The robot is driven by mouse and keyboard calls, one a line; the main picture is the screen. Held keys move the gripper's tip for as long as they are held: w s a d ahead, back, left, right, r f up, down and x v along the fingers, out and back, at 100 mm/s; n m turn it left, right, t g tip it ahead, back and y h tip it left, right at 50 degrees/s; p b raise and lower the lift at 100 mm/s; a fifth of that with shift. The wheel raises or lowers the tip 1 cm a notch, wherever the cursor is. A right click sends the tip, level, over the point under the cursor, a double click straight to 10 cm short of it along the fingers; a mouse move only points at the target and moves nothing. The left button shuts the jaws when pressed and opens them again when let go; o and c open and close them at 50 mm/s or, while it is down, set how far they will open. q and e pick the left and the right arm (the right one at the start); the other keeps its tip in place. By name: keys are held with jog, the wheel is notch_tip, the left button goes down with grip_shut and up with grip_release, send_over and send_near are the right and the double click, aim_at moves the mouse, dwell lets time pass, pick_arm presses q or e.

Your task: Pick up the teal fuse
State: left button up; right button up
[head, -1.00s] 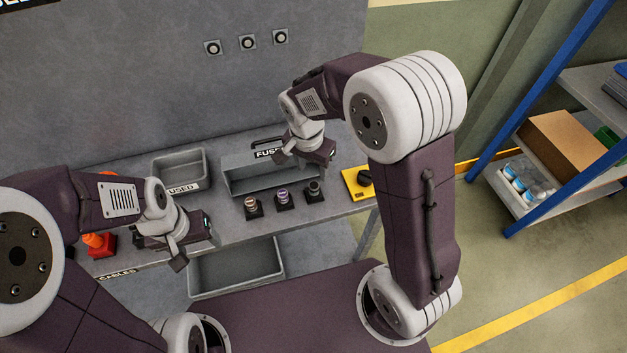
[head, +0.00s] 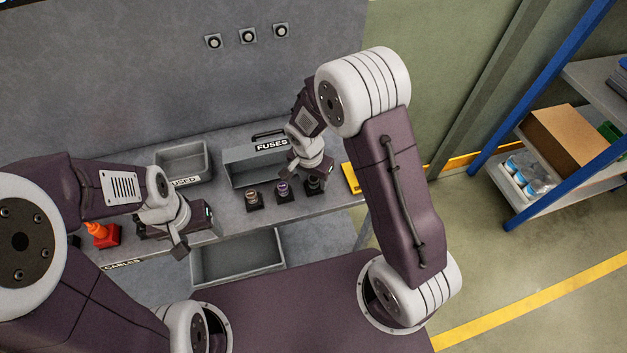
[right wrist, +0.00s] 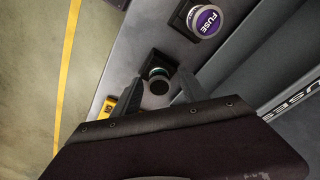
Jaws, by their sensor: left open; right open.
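The teal fuse (right wrist: 159,76) is a dark, round-topped cylinder with a teal band, upright in a square black holder on the bench. In the head view the fuse (head: 313,184) is mostly hidden under my right gripper (head: 319,173). In the right wrist view my right gripper (right wrist: 161,92) is open, with one finger on each side of the fuse's near end; I cannot tell if they touch it. My left gripper (head: 181,246) is open and empty over the front edge at the left of the bench.
A purple-topped fuse (head: 282,188) and a brown-topped fuse (head: 252,195) stand left of it in holders. Behind are the FUSES bin (head: 240,173) and the USED bin (head: 187,180). A yellow block (head: 350,178) lies to the right. An orange-red item (head: 104,235) is at the left.

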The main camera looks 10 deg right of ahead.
grip_shut()
jog(key=shift+r, duration=0.15)
jog(key=shift+r, duration=0.35)
jog(key=r, duration=0.2)
jog(key=d+r, duration=0.1)
jog(key=r, duration=0.1)
jog(key=shift+d+b, duration=0.15)
jog(key=shift+b, duration=0.15)
jog(key=s+d+r, duration=0.1)
jog(key=d+r, duration=0.5)
jog(key=d, duration=0.4)
jog(key=shift+s+b, duration=0.2)
jog(key=shift+b, duration=0.25)
